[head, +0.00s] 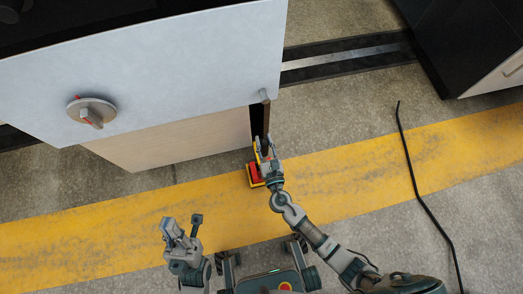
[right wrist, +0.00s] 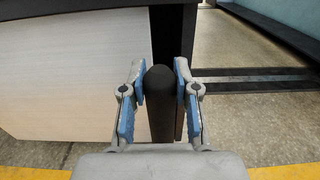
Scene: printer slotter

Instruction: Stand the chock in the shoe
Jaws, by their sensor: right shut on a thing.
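A small red block with yellow edging (head: 254,175) is low beside the cabinet's right corner, over the yellow floor stripe. My right gripper (head: 265,148) is just above and beside it in the head view. In the right wrist view my right gripper (right wrist: 160,85) is shut on a black, round-topped bar (right wrist: 161,110), which stands upright between the blue finger pads. I cannot tell which of these parts is the chock and which is the shoe, or whether they touch. My left gripper (head: 182,225) is open and empty, away to the lower left.
A pale cabinet (head: 180,75) with a round knob (head: 92,111) fills the upper left. Its dark right edge is close to my right gripper. A black cable (head: 417,190) lies on the floor at right. A dark machine (head: 455,45) stands at upper right.

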